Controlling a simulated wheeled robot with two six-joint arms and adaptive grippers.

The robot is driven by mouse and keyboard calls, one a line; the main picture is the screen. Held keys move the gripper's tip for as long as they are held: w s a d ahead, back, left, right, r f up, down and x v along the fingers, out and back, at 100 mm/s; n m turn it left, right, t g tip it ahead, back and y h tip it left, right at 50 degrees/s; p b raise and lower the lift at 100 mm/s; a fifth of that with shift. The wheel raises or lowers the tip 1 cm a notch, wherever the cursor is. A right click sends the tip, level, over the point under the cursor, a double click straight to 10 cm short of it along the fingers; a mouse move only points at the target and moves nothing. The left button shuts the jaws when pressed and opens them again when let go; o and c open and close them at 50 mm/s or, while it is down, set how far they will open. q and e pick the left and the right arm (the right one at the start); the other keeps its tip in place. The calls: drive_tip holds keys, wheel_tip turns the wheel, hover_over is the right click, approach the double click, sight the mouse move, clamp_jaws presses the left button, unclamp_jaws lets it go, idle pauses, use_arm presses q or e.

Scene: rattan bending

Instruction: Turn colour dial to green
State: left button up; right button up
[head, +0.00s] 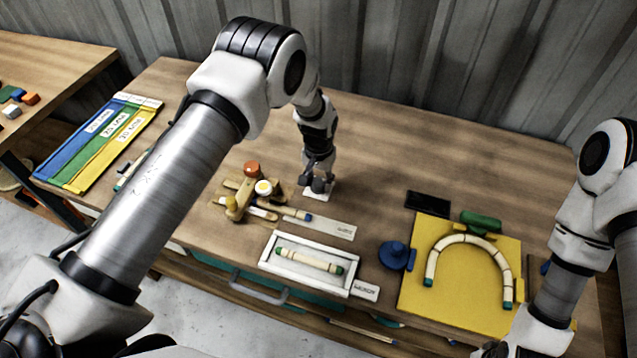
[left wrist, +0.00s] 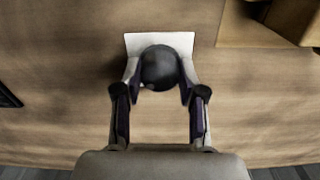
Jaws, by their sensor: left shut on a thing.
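A dark round knob (left wrist: 160,68) on a white square plate (left wrist: 133,41) appears to be the colour dial. My left gripper (head: 318,186) reaches down to it near the back middle of the table. In the left wrist view my left gripper (left wrist: 159,75) has a finger on each side of the knob, shut on it. I see no colour marks on the dial, and the fingers cover part of the plate, whose edge also shows in the head view (head: 326,195). My right arm comes in at the right, but its gripper is not in view.
A wooden rack with jars (head: 238,205) stands left of the dial. In front lies a white tray (head: 270,262) holding a short rattan piece. A blue round object (head: 394,256) and a yellow board (head: 425,295) with a bent rattan arch are at right.

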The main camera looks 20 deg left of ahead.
use_arm(q)
drive_tip(key=n+b, duration=0.2)
drive_tip(key=n, duration=0.1)
drive_tip(key=n+b, duration=0.1)
drive_tip(key=shift+f+n, duration=0.3)
drive_tip(key=shift+n+b, duration=0.95)
drive_tip(key=shift+n, duration=0.25)
drive_tip(key=shift+r+n+b, duration=0.15)
drive_tip(key=shift+n+b, duration=0.4)
drive_tip(key=shift+n, duration=0.75)
drive_tip(key=o, duration=0.9)
drive_tip(key=shift+o, duration=1.2)
drive_tip(key=shift+w, duration=0.1)
